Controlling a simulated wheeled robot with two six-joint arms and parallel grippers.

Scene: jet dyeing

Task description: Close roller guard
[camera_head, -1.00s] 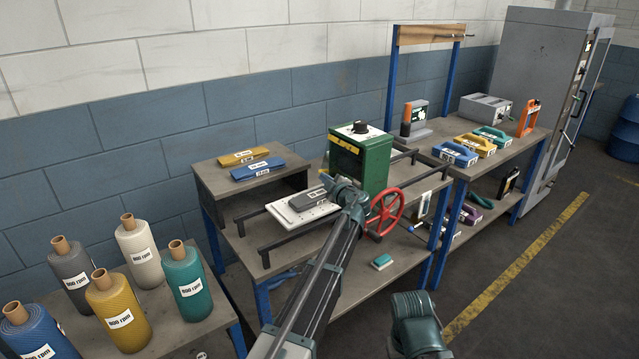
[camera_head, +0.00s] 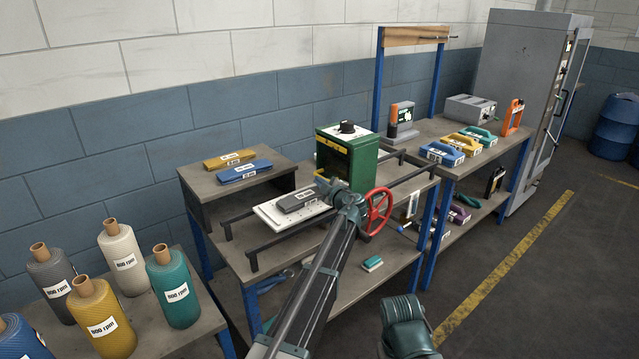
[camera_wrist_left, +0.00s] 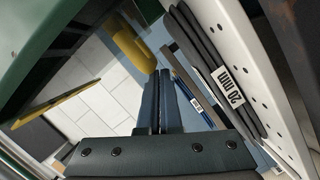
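The green roller machine (camera_head: 364,165) stands on the middle bench, with a black knob on top and a yellow strip (camera_head: 332,145) on its front upper edge. In the left wrist view a yellow flap (camera_wrist_left: 62,100) sticks out from the green housing (camera_wrist_left: 45,40), standing open at an angle. A second yellow piece (camera_wrist_left: 130,45) shows above the fingers. My left gripper (camera_head: 322,184) is at the machine's front, above the white plate; its fingers (camera_wrist_left: 158,90) look closed together and hold nothing visible. The rollers are hidden.
A white perforated plate (camera_head: 270,214) with a grey labelled pad (camera_head: 302,202) lies before the machine between dark rails. A red handwheel (camera_head: 377,211) is on its right side. Blue and yellow pads (camera_head: 243,171) lie on the raised shelf left. Fabric rolls (camera_head: 173,290) stand lower left.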

